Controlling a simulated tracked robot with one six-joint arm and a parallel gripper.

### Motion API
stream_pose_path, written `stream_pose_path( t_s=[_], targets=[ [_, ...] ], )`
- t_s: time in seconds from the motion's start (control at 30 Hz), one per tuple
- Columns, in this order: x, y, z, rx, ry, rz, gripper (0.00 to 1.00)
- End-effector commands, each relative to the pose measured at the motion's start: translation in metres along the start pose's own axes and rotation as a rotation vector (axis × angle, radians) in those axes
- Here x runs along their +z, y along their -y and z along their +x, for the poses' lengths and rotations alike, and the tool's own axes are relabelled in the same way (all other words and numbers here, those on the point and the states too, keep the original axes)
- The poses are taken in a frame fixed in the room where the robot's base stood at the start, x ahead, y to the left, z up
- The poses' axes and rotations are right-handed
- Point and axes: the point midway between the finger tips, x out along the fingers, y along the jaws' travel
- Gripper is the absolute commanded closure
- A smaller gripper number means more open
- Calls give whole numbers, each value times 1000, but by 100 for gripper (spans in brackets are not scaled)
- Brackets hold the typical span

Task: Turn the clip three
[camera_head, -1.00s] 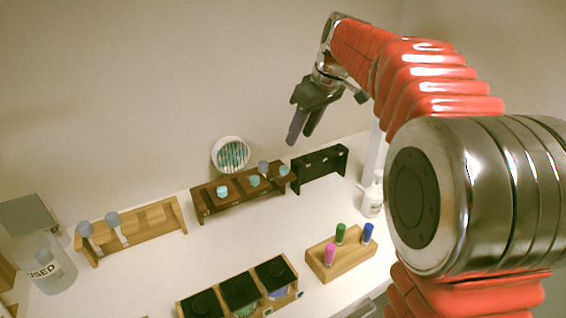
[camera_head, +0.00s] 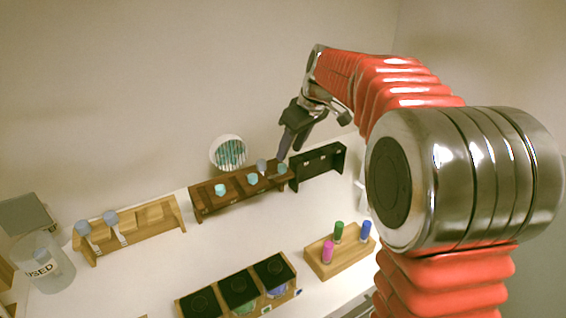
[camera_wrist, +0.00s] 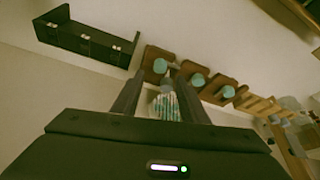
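A dark brown rack (camera_head: 237,201) stands at the back of the table with teal-capped bottles (camera_head: 220,190) in it. A grey upright piece (camera_head: 262,166) stands toward its right end; I cannot tell for certain that it is a clip. My gripper (camera_head: 290,150) is open and empty, pointing down above the right end of this rack. In the wrist view the two fingers (camera_wrist: 160,98) are apart, with the grey piece (camera_wrist: 167,86) and a teal cap (camera_wrist: 160,66) beyond the tips. No contact shows.
A black rack (camera_head: 318,164) stands to the right. A light wooden rack (camera_head: 150,228) with grey pieces is left. A round holder (camera_head: 228,152) with teal strips sits behind. A wooden block (camera_head: 340,258) and a black-topped box (camera_head: 238,290) are in front.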

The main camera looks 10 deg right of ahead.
Motion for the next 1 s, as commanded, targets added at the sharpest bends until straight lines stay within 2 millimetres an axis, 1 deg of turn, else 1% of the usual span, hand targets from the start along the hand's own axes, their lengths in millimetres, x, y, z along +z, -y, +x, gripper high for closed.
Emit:
stream_pose_path(
  t_s=[0.03,0.2,0.3,0.4,0.57,0.83,1.0],
  targets=[
    [1,1,9,-3,3,0,60],
    [0,1,35,-2,2,0,60],
    [0,1,49,-3,2,0,60],
    [0,1,59,-2,1,0,60],
    [0,0,66,-1,0,0,60],
    [0,0,67,-1,0,-1,61],
    [0,1,67,-1,0,-1,73]
  ],
)
